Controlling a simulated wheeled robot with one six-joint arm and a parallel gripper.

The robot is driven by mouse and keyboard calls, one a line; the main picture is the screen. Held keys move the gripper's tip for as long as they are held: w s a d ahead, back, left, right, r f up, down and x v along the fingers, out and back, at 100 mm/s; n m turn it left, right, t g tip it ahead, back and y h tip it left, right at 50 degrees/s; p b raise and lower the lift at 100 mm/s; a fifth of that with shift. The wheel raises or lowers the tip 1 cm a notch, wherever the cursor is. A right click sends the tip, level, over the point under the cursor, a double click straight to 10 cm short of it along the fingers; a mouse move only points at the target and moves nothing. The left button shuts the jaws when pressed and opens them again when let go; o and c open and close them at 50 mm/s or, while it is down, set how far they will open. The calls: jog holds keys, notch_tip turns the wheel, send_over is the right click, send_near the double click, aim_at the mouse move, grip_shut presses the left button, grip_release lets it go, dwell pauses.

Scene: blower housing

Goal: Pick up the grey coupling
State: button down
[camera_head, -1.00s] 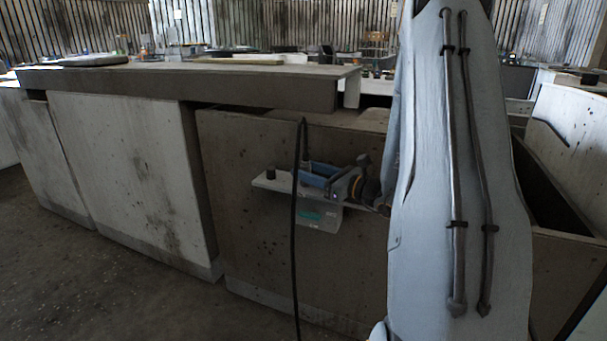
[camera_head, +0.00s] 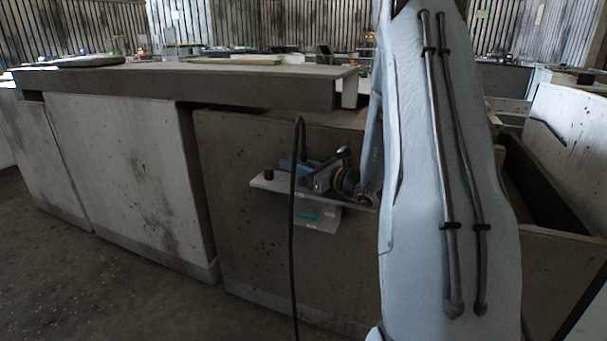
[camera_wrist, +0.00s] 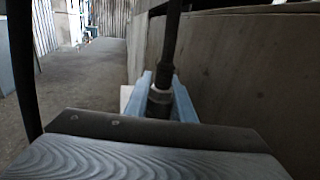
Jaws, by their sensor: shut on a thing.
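The grey coupling (camera_wrist: 158,103) shows in the wrist view as a pale grey ringed fitting with a dark hose (camera_wrist: 172,45) rising from it. My gripper (camera_wrist: 165,95) has its two light blue fingers on either side of it, shut on it. In the head view my gripper (camera_head: 290,165) is over a small pale shelf (camera_head: 261,183) on the bench side. The coupling cannot be made out there. The black hose (camera_head: 293,230) loops up beside my gripper and hangs down towards the floor.
A short dark peg (camera_head: 268,173) stands at the shelf's left end. A pale box with a green mark (camera_head: 316,219) is below the shelf. The concrete bench top (camera_head: 200,85) overhangs at upper left. Open floor (camera_head: 110,290) lies at lower left.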

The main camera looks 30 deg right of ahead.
jog(key=shift+r, duration=0.1)
notch_tip(320, 180, up, 18)
jog(key=p, duration=0.2)
dwell(0.5)
